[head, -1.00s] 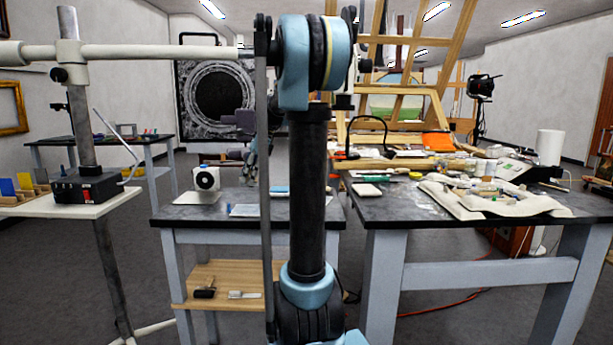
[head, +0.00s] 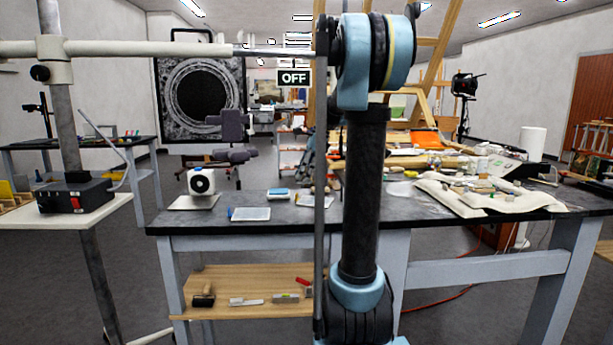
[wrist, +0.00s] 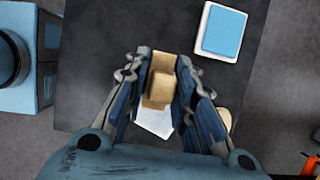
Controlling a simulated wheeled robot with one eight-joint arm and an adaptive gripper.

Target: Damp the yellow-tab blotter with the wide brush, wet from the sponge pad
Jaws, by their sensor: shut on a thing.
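In the wrist view my gripper (wrist: 160,85) is shut on a tan, wooden-looking block, which I take to be the wide brush (wrist: 160,88). A pale pointed shape (wrist: 155,121) shows just below it; I cannot tell whether it is bristles or something on the bench. A blue-topped pad with a white rim, likely the sponge pad (wrist: 222,31), lies up and right of the gripper, apart from it. My gripper is hidden there behind my arm. I cannot make out a yellow-tab blotter.
A white device with a round dark lens (head: 201,182) stands on the bench (head: 180,228), left of the pad. Several tools lie on the lower wooden shelf (head: 225,280). A metal stand (head: 60,130) rises at left. The right part of the bench is cluttered.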

